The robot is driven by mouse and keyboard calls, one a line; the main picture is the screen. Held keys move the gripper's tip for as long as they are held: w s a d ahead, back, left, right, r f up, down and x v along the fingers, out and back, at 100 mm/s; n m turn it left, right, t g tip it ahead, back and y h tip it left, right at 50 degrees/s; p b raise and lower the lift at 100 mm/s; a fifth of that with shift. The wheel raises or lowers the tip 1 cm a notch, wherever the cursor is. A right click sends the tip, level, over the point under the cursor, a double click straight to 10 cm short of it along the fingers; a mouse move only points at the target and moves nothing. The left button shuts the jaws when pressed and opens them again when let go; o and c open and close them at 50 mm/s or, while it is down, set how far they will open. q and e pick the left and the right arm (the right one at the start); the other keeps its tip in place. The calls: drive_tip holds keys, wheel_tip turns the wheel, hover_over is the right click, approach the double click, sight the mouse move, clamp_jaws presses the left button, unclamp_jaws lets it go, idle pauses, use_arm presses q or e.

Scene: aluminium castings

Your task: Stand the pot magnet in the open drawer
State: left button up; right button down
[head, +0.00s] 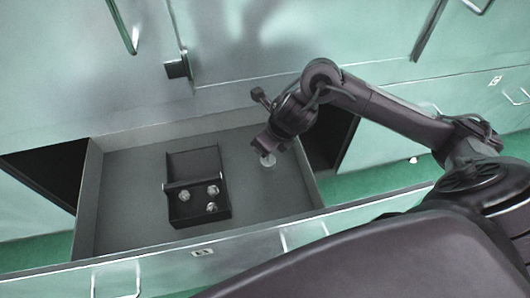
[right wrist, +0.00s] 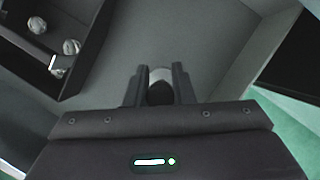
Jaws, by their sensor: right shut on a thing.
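The open drawer (head: 125,205) is pulled out from the green cabinet and has a grey floor and walls. My right gripper (head: 265,147) reaches down into its right part. It is shut on the pot magnet (head: 268,160), a small pale, silvery round piece. In the right wrist view the pot magnet (right wrist: 160,76) sits between the two dark fingers (right wrist: 160,88), silver at the far end and dark nearer me. I cannot tell whether it touches the drawer floor. My left gripper is not in view.
A black divided box (head: 198,155) stands in the drawer, left of the gripper, with three silvery knobs (head: 213,190) in its near compartment. Drawer floor is bare around the box. The drawer's right wall (right wrist: 262,50) is close to the gripper. Cabinet fronts with handles rise behind.

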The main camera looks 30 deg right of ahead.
sight(268, 164)
wheel_tip(268, 164, down, 3)
drive_tip(key=shift+b, duration=0.35)
drive_tip(key=shift+f, duration=0.2)
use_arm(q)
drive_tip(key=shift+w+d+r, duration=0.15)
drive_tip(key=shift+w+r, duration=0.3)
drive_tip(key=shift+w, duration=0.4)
use_arm(e)
drive_tip(key=shift+f, duration=0.1)
drive_tip(key=c, duration=1.2)
unclamp_jaws()
drive_tip(key=shift+c, duration=0.2)
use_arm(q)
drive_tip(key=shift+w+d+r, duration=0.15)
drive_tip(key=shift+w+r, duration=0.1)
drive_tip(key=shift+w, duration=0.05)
